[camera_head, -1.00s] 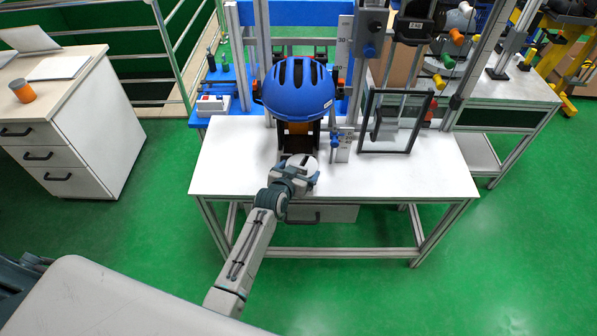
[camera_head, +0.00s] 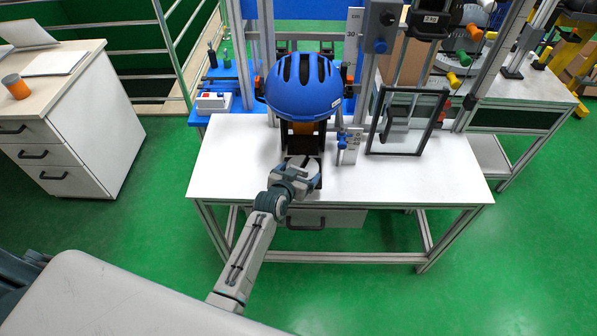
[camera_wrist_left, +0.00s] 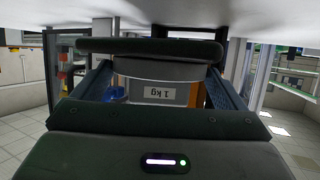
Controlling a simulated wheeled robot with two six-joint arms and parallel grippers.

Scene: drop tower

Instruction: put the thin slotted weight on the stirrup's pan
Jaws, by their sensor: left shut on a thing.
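My left gripper (camera_head: 297,172) is shut on the grey slotted weight (camera_wrist_left: 160,72). The weight has a label reading 1 kg, upside down in the left wrist view. In the head view the gripper's fingers hide most of the weight. The weight is at the foot of a black stirrup-like frame (camera_head: 287,141) under the blue helmet (camera_head: 304,88). Dark edges of what looks like its pan (camera_head: 317,181) show beside the gripper. I cannot tell whether the weight touches the pan. My right gripper is out of view.
The white table (camera_head: 232,165) is clear to the left. A blue-knobbed fixture (camera_head: 347,143) stands close right of the gripper. A black rectangular frame (camera_head: 384,122) stands farther right. A cabinet (camera_head: 75,130) stands apart at the left.

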